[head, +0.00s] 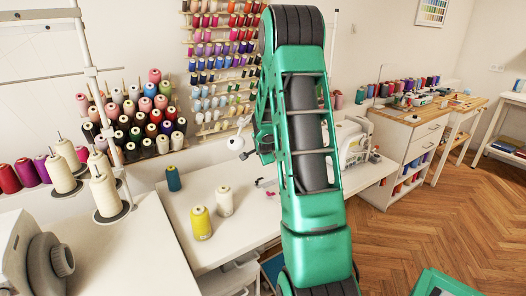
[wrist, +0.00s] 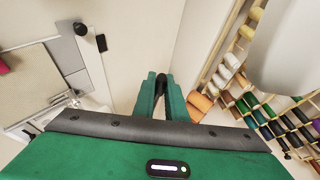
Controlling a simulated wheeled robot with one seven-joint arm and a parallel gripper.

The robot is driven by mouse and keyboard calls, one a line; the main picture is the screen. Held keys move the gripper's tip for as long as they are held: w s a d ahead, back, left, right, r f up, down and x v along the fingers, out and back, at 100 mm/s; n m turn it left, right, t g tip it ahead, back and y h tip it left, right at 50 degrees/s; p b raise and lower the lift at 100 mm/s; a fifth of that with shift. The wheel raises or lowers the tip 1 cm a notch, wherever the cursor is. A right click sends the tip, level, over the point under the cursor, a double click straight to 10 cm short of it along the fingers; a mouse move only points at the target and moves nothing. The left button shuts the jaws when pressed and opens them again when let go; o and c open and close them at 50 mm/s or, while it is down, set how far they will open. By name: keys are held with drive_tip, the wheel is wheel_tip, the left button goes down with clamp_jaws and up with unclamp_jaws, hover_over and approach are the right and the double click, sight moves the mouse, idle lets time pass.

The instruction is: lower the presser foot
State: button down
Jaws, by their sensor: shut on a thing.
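The white sewing machine (head: 357,140) stands on the white table (head: 180,200), partly hidden behind my green arm in the head view. My gripper (wrist: 160,88) shows in the wrist view with its two green fingers close together. They are shut on a small black part (wrist: 162,78), which looks like the presser foot lever. Most of that part is hidden between the fingers. The presser foot itself cannot be made out, and its height cannot be told.
Yellow (head: 201,223) and white (head: 224,201) spools stand on the table left of my arm. A wall rack of coloured spools (head: 215,60) is behind; spools on wooden racks (wrist: 265,90) show at right in the wrist view. The wooden floor (head: 440,215) at right is open.

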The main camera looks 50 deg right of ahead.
drive_tip(key=shift+s+d+f, duration=0.2)
drive_tip(key=shift+s+f, duration=0.35)
drive_tip(key=shift+s, duration=0.1)
drive_tip(key=c, duration=1.8)
unclamp_jaws()
drive_tip(key=shift+a, duration=0.1)
drive_tip(key=shift+a, duration=0.15)
drive_tip(key=v, duration=1)
